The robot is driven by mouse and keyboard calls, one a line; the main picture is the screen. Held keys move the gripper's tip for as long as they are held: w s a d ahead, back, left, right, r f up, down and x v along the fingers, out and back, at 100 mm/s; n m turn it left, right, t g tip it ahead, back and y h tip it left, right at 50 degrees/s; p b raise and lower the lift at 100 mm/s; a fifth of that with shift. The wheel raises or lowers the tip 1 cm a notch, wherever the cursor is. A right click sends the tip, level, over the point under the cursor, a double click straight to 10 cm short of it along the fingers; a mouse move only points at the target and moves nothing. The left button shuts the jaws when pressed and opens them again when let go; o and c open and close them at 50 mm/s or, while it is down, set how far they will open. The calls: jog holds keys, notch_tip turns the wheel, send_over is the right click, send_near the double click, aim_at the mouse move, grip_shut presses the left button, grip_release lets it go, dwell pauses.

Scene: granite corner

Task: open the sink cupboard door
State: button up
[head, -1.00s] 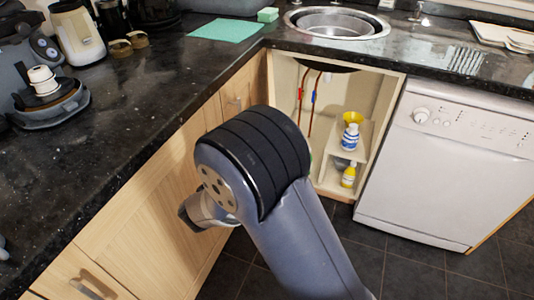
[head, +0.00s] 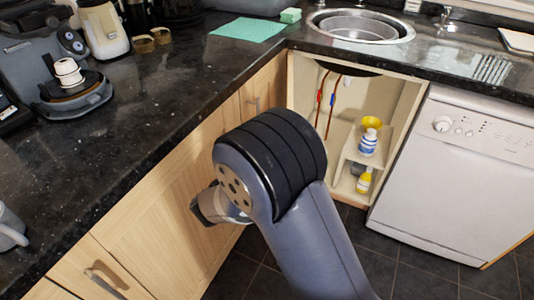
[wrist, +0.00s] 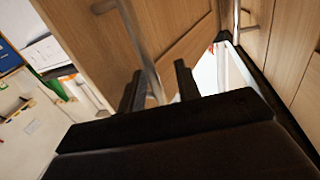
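The sink cupboard (head: 401,97) stands open under the sink, and its pale inside shows in the head view. Its door is not clearly visible there, with my arm in front. In the wrist view a wooden door panel (wrist: 183,22) with a long metal handle (wrist: 142,50) stands out from the cupboard fronts at the right; it appears to be the sink cupboard door. My gripper (wrist: 158,90) has its dark fingers apart, with the handle between them and gaps seeming to show on both sides. In the head view my gripper (head: 220,206) is partly hidden behind my wrist.
Pipes, a blue-and-white bottle (head: 368,143) and a yellow bottle (head: 364,181) are inside the cupboard. A white dishwasher (head: 455,180) stands right of it. Closed wooden cupboards (head: 160,215) run along the left under the dark worktop (head: 165,100). Dark floor tiles (head: 420,280) are clear in front.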

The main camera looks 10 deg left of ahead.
jog(key=p+v, duration=0.1)
jog(key=v, duration=1)
